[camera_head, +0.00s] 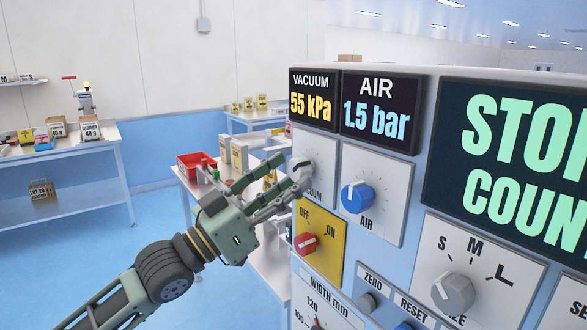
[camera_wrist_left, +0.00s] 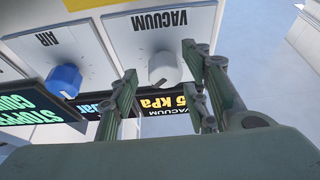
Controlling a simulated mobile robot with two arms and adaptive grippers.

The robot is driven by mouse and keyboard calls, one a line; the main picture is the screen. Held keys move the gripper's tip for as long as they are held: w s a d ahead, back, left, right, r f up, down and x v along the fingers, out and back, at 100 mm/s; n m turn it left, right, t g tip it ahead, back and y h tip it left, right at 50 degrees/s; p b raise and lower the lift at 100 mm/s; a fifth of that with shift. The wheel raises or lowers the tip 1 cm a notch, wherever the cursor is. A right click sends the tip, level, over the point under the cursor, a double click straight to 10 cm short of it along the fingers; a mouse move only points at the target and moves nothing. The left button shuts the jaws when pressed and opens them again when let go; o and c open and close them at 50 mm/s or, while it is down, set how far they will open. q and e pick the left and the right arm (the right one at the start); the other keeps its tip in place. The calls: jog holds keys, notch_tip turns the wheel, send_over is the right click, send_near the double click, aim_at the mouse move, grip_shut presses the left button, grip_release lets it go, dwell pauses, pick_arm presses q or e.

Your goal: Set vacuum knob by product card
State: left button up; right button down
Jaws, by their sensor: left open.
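The vacuum knob (camera_head: 301,172) is a light grey dial on a white plate, partly hidden behind my left gripper in the head view. It shows as a grey-white dial in the left wrist view (camera_wrist_left: 164,68), under the upside-down word VACUUM. My left gripper (camera_head: 283,178) is open, its fingers spread in front of the vacuum plate. In the wrist view the knob lies between the fingers; I cannot tell if they touch it. The vacuum display (camera_head: 312,103) reads 55 kPa. No product card can be made out for certain. My right gripper is not in view.
The blue air knob (camera_head: 357,197) is right of the vacuum knob, under a 1.5 bar display (camera_head: 381,108). A red off/on switch (camera_head: 306,243) sits below on a yellow plate. A size knob (camera_head: 453,293) is lower right. A red bin (camera_head: 196,165) stands on a table behind.

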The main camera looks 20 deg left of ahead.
pick_arm(q)
jog(key=shift+x, duration=0.95)
jog(key=shift+c, duration=0.3)
jog(key=shift+f, duration=0.15)
jog(key=c, duration=0.9)
